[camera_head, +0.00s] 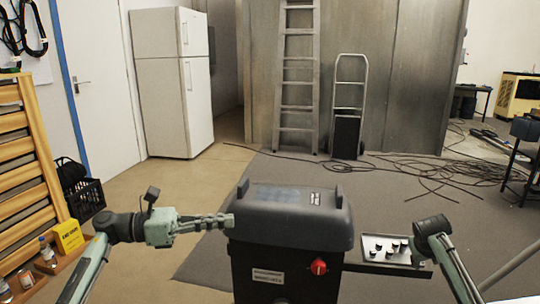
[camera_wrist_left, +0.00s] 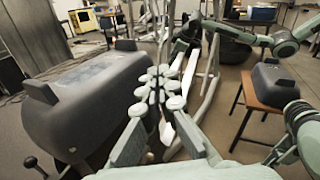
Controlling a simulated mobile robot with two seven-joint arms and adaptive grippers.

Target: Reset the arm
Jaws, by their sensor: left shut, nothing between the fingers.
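My left arm reaches in from the left in the head view. Its pale green gripper (camera_head: 226,221) points right, its tips by the left side of a dark grey machine (camera_head: 290,222); I cannot tell whether they touch it. In the left wrist view the gripper's fingers (camera_wrist_left: 160,76) are together with nothing between them. A dark grey rounded casing (camera_wrist_left: 100,100) stands to their left. My right arm (camera_head: 436,232) shows at the right of the head view, bent beside a small tray; its gripper is not visible.
A tray with small dark parts (camera_head: 376,243) sits right of the machine, near a red knob (camera_head: 319,267). A wooden slatted rack (camera_head: 22,170), black crate (camera_head: 84,197) and yellow box (camera_head: 68,237) stand left. Cables (camera_head: 425,180) lie on the floor behind. A fridge (camera_head: 172,85) stands further back.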

